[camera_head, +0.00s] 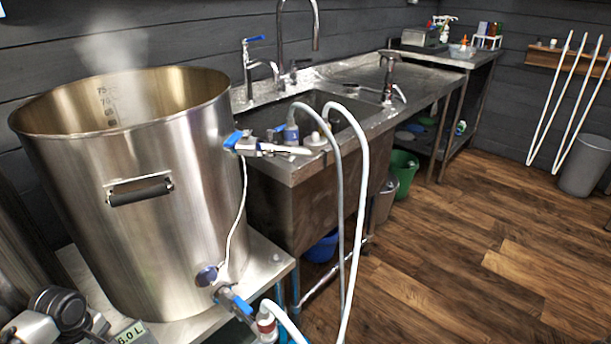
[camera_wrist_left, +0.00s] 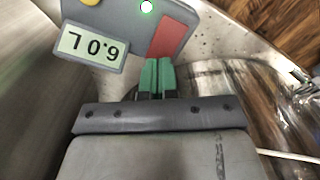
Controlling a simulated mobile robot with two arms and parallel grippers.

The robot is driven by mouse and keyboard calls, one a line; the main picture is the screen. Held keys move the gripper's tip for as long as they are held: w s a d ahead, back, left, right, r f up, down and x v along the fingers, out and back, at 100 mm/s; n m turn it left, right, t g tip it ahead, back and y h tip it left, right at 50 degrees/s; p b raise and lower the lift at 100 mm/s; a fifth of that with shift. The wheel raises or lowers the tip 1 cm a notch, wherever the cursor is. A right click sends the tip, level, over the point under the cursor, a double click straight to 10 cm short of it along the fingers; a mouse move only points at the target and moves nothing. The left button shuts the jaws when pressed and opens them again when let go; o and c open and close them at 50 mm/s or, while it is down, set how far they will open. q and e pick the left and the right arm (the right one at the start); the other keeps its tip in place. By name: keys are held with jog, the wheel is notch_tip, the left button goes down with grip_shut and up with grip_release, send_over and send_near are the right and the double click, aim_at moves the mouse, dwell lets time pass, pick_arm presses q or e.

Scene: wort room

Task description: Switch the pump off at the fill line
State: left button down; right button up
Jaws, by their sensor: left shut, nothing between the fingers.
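The kettle (camera_head: 165,220) is a large steel pot with volume marks inside its far wall and steam above it; the liquid surface is not visible. In the head view the display (camera_head: 131,333) shows at the bottom edge. My left gripper (camera_wrist_left: 156,64) is shut and empty, its green tips near the red patch; contact is unclear. My right gripper is not visible.
The kettle stands on a steel table (camera_head: 262,264). A valve with a blue handle (camera_head: 235,301) and a white hose (camera_head: 288,322) sit low on its front. A sink (camera_head: 285,180) is to the right, with hoses over its edge. The wooden floor (camera_head: 470,260) is clear.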

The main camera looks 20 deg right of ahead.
pick_arm(q)
jog(key=shift+f, duration=0.45)
jog(key=shift+s+f+b, duration=0.1)
jog(key=shift+f+b, duration=0.2)
jog(key=shift+f, duration=0.5)
jog(key=shift+r+p, duration=0.65)
jog(key=shift+p, duration=0.2)
jog(key=shift+r+p, duration=0.45)
jog(key=shift+p, duration=0.05)
jog(key=shift+r+p, duration=0.4)
jog(key=shift+p, duration=0.1)
jog(key=shift+r+p, duration=0.85)
jog(key=shift+p, duration=0.2)
jog(key=shift+r+p, duration=0.65)
jog(key=shift+p, duration=0.15)
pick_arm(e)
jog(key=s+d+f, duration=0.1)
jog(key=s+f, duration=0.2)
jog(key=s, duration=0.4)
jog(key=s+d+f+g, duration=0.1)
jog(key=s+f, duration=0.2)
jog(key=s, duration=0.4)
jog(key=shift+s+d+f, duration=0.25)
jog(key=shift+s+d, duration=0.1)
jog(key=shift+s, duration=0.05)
